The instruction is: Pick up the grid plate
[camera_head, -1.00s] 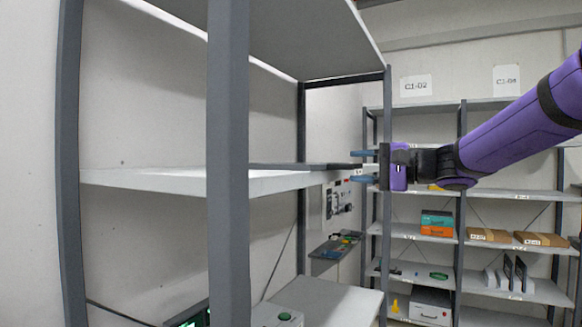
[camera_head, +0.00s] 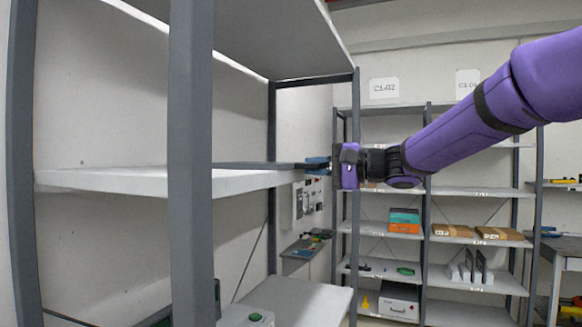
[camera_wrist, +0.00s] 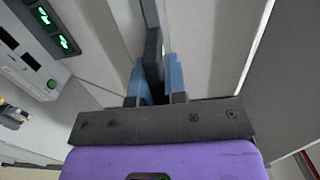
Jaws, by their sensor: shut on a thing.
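The grid plate (camera_head: 255,165) shows as a thin dark slab seen edge-on at the level of the middle shelf (camera_head: 110,181). Its right end sticks out past the shelf's end. My gripper (camera_head: 318,163) is shut on that end, with one blue finger above and one below. In the wrist view the plate (camera_wrist: 153,50) is a dark strip between the two blue fingers (camera_wrist: 156,82). Its grid face is not visible, and I cannot tell whether it rests on the shelf or is just clear of it.
A grey rack post (camera_head: 190,160) stands in front of the shelf, and another post (camera_head: 356,190) is close by my gripper. An upper shelf (camera_head: 265,40) hangs overhead. Racks with boxes (camera_head: 404,220) stand behind on the right.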

